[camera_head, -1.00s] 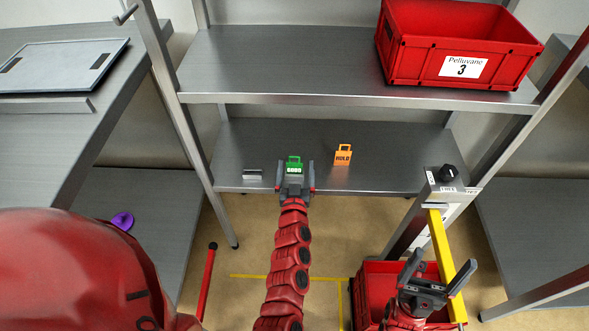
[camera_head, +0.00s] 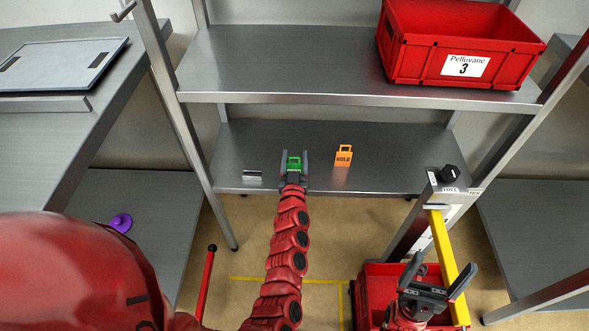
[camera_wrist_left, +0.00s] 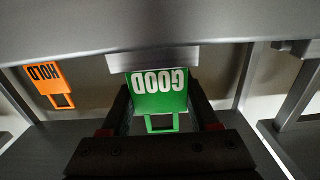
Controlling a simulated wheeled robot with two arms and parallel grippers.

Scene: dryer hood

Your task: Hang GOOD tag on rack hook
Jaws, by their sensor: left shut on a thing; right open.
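The green GOOD tag (camera_head: 294,163) sits between the fingers of my left gripper (camera_head: 293,161), which is shut on it at the lower shelf. In the left wrist view the tag (camera_wrist_left: 158,90) appears upside down, its lettering clear, between both fingers. A pale metal bar (camera_wrist_left: 153,59) is right beside its lettered end. An orange HOLD tag (camera_head: 343,155) stands on the lower shelf, right of my left gripper. A hook-like metal peg (camera_head: 124,12) sticks out from the rack's left post. My right gripper (camera_head: 437,277) is open and empty at the lower right.
The lower shelf (camera_head: 390,150) has free room around the tags. A small metal piece (camera_head: 252,175) is near its front edge. A red bin (camera_head: 450,45) labelled Pelluvane 3 stands on the upper shelf. A yellow bar (camera_head: 444,255) is close to my right gripper.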

